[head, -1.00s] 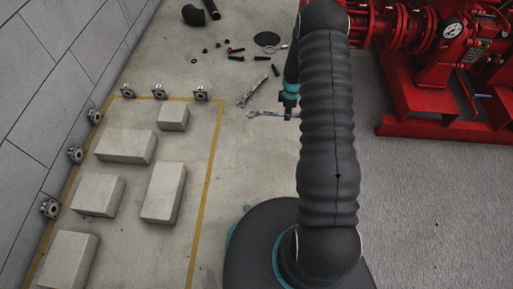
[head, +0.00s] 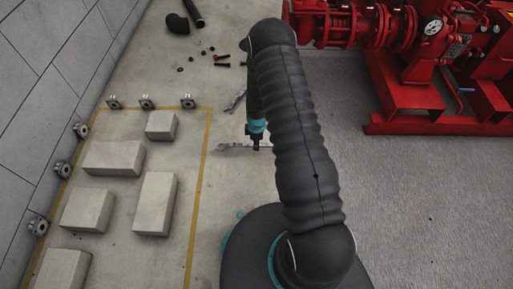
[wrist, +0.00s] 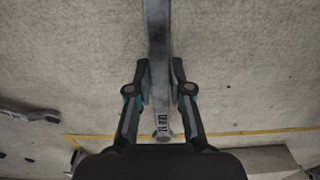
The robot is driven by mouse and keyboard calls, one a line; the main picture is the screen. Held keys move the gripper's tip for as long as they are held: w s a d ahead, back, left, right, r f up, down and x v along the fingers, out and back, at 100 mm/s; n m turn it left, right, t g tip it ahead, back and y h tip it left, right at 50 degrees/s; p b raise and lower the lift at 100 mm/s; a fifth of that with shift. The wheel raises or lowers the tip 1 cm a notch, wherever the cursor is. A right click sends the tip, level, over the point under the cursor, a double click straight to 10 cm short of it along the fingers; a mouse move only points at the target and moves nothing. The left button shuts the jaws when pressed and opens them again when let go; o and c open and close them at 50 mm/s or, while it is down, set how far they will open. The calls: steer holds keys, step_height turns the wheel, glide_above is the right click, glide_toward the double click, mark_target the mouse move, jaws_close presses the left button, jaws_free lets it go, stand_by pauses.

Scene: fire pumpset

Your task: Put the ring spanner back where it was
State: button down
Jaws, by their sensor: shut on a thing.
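The ring spanner (head: 237,147), long and grey metal, lies crosswise under my gripper (head: 256,144) in the head view, just right of the yellow floor line. In the wrist view the spanner (wrist: 157,35) runs up the picture between the two fingers of my gripper (wrist: 160,80), which are shut on its shank. Its far end is out of the wrist view. I cannot tell its exact height above the floor. A second spanner (head: 236,100) lies on the floor beyond, partly hidden by my arm; it also shows at the left of the wrist view (wrist: 30,112).
Bolts (head: 221,65), small nuts and black pipe pieces (head: 178,23) lie on the floor at the back. Pale blocks (head: 155,204) and several flanged fittings (head: 188,102) stand at the left near the yellow line (head: 202,170). The red pumpset (head: 440,85) stands at the right.

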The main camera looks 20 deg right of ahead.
mark_target(256, 152)
steer(key=shift+f, duration=1.6)
steer(key=shift+f+b, duration=0.15)
steer(key=shift+b, duration=0.2)
steer(key=c, duration=1.1)
jaws_free()
steer(key=shift+o, duration=0.2)
